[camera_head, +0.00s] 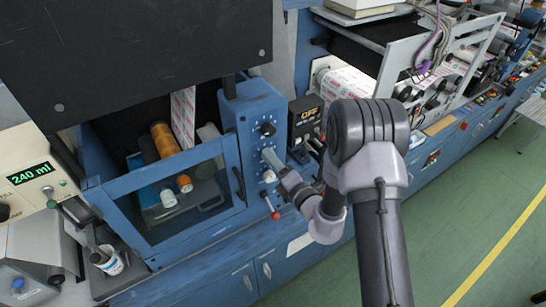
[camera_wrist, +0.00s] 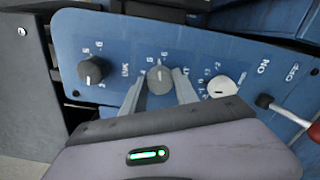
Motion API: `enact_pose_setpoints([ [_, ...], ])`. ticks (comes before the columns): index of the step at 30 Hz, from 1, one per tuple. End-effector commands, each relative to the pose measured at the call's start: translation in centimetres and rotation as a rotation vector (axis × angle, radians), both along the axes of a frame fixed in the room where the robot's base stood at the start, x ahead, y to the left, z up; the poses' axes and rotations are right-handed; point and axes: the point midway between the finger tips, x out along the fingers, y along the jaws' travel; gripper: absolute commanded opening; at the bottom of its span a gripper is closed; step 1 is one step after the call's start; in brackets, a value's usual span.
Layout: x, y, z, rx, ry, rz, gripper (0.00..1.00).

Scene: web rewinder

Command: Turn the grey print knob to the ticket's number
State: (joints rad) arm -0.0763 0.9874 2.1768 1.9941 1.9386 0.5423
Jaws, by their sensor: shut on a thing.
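The grey print knob (camera_wrist: 160,78) sits in the middle of a row of three knobs on the blue panel (camera_wrist: 120,32). My gripper (camera_wrist: 158,86) has one finger on each side of it and is shut on it. I cannot make out a ticket in either view.
A black knob (camera_wrist: 92,70) and a white knob (camera_wrist: 221,88) flank the grey one closely. A black box reading OFF (camera_head: 306,116) stands to the right. A display (camera_head: 28,174) reads 240 ml.

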Motion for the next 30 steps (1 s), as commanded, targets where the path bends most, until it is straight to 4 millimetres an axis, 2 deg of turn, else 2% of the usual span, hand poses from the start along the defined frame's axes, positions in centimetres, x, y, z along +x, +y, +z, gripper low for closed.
enact_pose_setpoints([
  [20,-0.02,0.02,-0.04,0.045,0.031,0.001,0.0],
  [21,-0.02,0.02,-0.04,0.045,0.031,0.001,0.41],
  [23,-0.02,0.02,-0.04,0.045,0.031,0.001,0.53],
  [24,-0.02,0.02,-0.03,0.045,0.031,0.001,0.57],
  [30,-0.01,0.01,-0.02,0.045,0.03,0.0,0.57],
])
